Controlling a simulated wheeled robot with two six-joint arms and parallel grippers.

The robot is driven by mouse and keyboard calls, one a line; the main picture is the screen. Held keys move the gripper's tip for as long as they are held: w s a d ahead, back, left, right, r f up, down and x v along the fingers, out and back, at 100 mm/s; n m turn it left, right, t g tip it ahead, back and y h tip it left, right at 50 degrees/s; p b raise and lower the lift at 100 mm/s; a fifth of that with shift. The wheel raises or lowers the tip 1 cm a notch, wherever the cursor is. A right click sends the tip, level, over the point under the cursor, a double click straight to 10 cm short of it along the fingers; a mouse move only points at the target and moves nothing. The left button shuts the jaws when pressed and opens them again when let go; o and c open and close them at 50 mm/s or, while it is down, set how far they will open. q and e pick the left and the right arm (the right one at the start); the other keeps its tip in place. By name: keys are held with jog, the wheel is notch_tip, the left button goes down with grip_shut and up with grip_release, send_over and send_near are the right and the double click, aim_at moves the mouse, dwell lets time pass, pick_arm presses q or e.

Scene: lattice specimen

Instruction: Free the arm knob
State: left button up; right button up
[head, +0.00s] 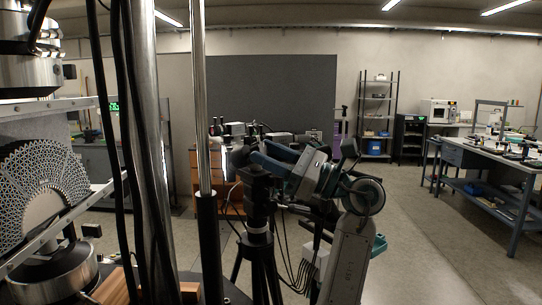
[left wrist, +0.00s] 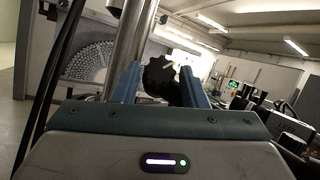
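A black lobed knob (left wrist: 160,75) shows in the left wrist view, lying between the blue fingertips of my left gripper (left wrist: 159,68). The fingers stand apart with the knob filling most of the gap. I cannot tell whether both fingers touch it. In the head view my left gripper (head: 252,158) reaches leftward from the picture's middle, its tips at the dark head of a black stand (head: 258,238). The knob is hard to separate from that dark head there. My right gripper is not in view.
Chrome posts (head: 152,150) and black cables rise close on the left. A patterned fan-shaped lattice specimen (head: 40,185) stands in a frame at far left. A workbench (head: 490,160) and shelf rack (head: 377,115) stand at right. The floor at lower right is clear.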

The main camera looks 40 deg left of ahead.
pick_arm(q)
jog(key=shift+d, duration=0.1)
jog(key=shift+w+d+f, duration=0.15)
jog(key=shift+d+f, duration=0.1)
jog(key=shift+d, duration=0.05)
jog(key=b+v, duration=0.3)
jog(key=v, duration=0.6)
jog(key=shift+d+b, duration=0.4)
jog(key=shift+w+f, duration=0.1)
